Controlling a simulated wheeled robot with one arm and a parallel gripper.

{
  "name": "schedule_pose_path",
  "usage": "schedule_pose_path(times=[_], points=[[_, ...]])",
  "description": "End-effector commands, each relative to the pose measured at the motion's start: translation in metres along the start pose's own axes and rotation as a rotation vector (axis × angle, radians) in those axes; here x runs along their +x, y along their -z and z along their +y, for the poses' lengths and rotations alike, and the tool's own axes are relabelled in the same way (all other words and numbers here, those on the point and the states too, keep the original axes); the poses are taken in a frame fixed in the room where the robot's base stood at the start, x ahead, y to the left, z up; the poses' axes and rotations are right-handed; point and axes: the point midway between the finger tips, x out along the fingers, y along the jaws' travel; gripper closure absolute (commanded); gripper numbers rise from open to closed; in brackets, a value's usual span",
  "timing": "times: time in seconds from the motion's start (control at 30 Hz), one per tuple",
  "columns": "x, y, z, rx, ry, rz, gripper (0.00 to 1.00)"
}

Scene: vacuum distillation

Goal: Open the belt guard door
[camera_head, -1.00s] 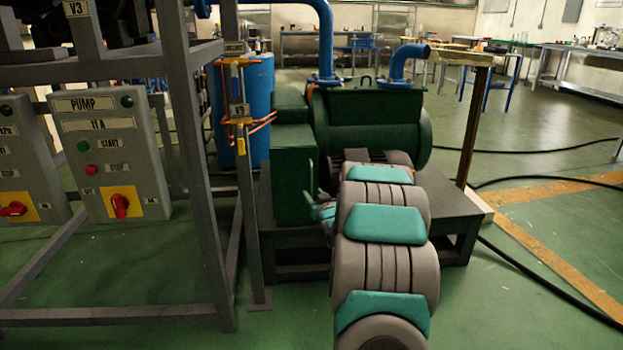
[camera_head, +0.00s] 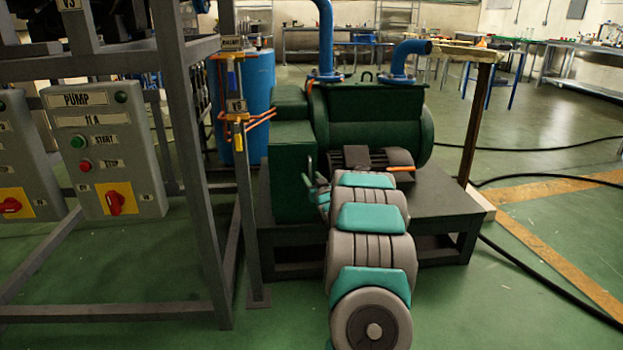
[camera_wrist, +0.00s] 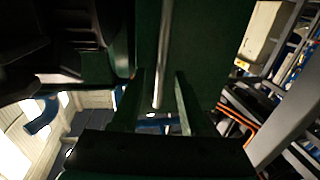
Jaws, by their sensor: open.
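The dark green belt guard door (camera_head: 293,175) is on the front of the green box at the left end of the pump. It looks closed. In the wrist view the green panel (camera_wrist: 202,60) fills the upper middle, with a pale upright bar handle (camera_wrist: 165,45) on it. My gripper (camera_wrist: 158,90) is open, one finger on each side of the handle's lower end. I cannot tell whether either finger touches it. In the head view my gripper (camera_head: 309,172) is small at the door's right edge, and the handle is hard to make out there.
The green pump (camera_head: 372,125) and its motor (camera_head: 365,158) sit on a dark stand (camera_head: 440,208) right of the door. A grey metal frame with pump control panels (camera_head: 103,150) is at the left. A yellow-handled valve post (camera_head: 238,140) stands close left of the door. Floor at the right is mostly open.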

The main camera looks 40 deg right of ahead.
Motion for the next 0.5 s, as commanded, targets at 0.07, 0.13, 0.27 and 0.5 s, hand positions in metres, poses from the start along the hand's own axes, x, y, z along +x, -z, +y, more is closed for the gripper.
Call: schedule_pose_path(times=[0.07, 0.13, 0.27, 0.5], points=[[0.0038, -0.0005, -0.0004, 0.0, 0.001, 0.0, 0.55], [0.005, -0.0003, -0.0004, 0.0, 0.001, 0.0, 0.55], [0.005, 0.0, -0.0004, 0.0, 0.001, 0.001, 0.55], [0.0049, 0.0, -0.0004, 0.0, 0.0, 0.001, 0.76]])
